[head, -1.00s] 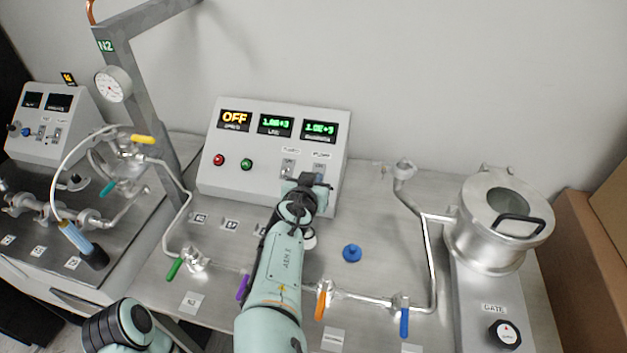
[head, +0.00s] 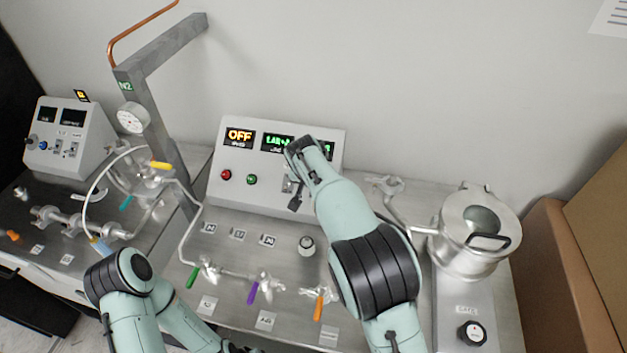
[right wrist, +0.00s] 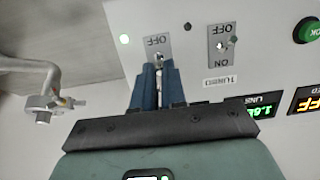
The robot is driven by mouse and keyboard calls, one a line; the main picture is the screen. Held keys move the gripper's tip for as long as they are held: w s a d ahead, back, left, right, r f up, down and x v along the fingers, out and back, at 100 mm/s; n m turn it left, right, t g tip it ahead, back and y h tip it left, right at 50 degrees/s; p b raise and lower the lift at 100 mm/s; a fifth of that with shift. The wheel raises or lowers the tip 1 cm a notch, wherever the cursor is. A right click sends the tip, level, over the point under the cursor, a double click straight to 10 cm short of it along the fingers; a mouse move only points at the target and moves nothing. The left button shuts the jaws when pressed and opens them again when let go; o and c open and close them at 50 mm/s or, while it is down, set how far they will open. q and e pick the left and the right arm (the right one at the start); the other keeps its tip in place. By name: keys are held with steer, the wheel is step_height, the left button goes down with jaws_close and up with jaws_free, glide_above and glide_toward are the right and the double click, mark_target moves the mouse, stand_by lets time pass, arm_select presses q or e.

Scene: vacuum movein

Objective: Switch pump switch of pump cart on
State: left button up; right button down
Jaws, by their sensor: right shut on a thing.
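The grey control panel (head: 224,185) of the cart in the middle carries displays, a red and a green button, and two switches. One display reads OFF. In the right wrist view, which is upside down, the pump switch (right wrist: 159,60) is a small lever on a plate with OFF visible. My right gripper (right wrist: 160,80) has its two blue fingers closed around that lever. The turbo switch (right wrist: 222,46) stands beside it, clear of the fingers. In the head view my right arm hides the pump switch. My left arm is low at the left; its gripper is not clearly visible.
A second cart with a box of dark displays (head: 66,115) stands at the left. Coloured valve handles, such as the purple one (head: 253,292), line the middle cart's front. A metal chamber (head: 470,262) stands at the right. A gauge post (head: 150,125) rises left of the panel.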

steer(key=shift+w+d+r+g, duration=0.15)
steer(key=shift+w+g, duration=0.25)
steer(key=shift+g, duration=0.5)
steer(key=shift+y, duration=0.3)
steer(key=c, duration=1.2)
jaws_free()
steer(key=v, duration=1.3)
steer(key=shift+r, duration=0.15)
